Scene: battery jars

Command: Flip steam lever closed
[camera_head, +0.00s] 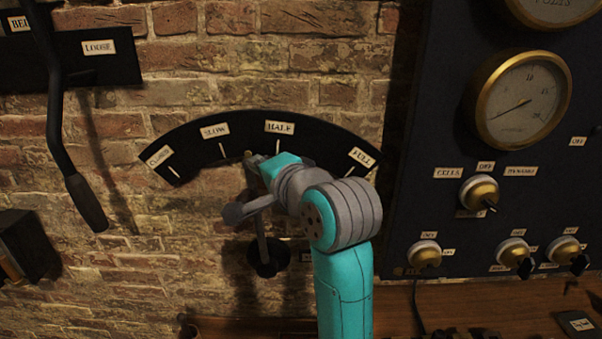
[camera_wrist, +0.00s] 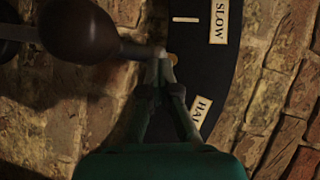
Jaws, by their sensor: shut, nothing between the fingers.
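The steam lever (camera_head: 262,225) rises from its dark round pivot on the brick wall, with its tip between the SLOW and HALF marks of the black arc plate (camera_head: 320,137). Its dark knob (camera_head: 235,213) sticks out from the wall; it also looms at the upper left of the wrist view (camera_wrist: 80,30). The CLOSED label (camera_head: 159,156) is at the arc's left end. My gripper (camera_head: 256,163) is shut and empty, on the HALF side of the lever near its tip. In the wrist view its fingertips (camera_wrist: 160,72) meet the lever's rod, apparently touching it.
A long black lever (camera_head: 58,120) with a LOOSE label hangs at the left. A dark panel with a brass gauge (camera_head: 519,99) and several knobs stands at the right. A wooden bench (camera_head: 480,315) runs below. The wall left of the steam lever, under the arc, is clear.

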